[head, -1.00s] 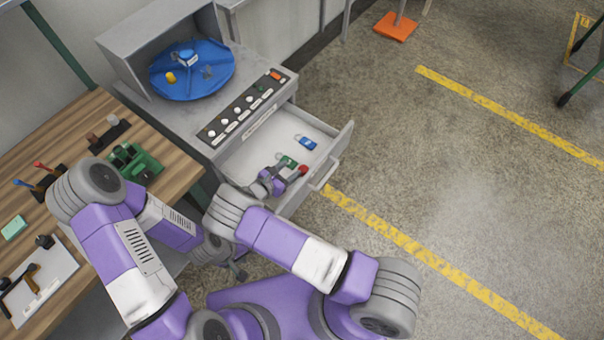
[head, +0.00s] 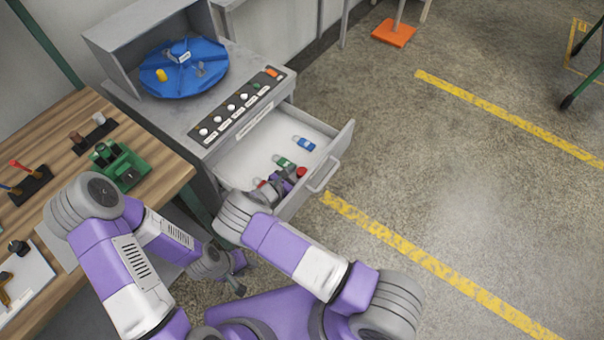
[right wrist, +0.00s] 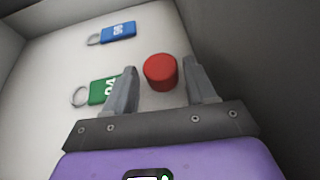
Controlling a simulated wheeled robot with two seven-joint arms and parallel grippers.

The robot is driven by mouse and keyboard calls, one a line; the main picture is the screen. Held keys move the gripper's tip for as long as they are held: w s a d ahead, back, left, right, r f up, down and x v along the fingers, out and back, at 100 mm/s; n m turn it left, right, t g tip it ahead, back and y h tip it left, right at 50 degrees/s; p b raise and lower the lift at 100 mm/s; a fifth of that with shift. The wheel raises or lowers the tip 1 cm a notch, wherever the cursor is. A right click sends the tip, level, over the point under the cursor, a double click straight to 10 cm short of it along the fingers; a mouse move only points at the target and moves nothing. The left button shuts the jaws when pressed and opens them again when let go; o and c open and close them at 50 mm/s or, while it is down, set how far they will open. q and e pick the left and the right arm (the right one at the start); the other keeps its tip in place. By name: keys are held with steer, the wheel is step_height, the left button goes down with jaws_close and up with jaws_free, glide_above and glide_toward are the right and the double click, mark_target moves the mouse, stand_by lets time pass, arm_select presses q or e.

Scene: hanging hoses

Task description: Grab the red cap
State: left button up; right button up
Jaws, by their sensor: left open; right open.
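The red cap (head: 302,172) is a short round cylinder in the open drawer (head: 239,160), near its front wall. In the right wrist view the red cap (right wrist: 160,72) shows in the space between the two fingertips, with a gap on each side. My right gripper (head: 291,174) is open, inside the drawer right beside the cap, and holds nothing. My left gripper (head: 238,277) is open and low beside the cabinet, away from the drawer; it appears empty.
A green key tag (head: 283,161) and a blue key tag (head: 304,143) lie in the drawer; the green one is close to a right finger. A red item shows partly behind my right gripper. The drawer handle (head: 324,175) juts out. A blue turntable (head: 184,68) stands above.

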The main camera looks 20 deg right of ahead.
steer(key=shift+x, duration=0.9)
steer(key=shift+a, duration=0.1)
steer(key=c, duration=0.6)
steer(key=shift+r, duration=0.1)
steer(key=shift+c, duration=0.2)
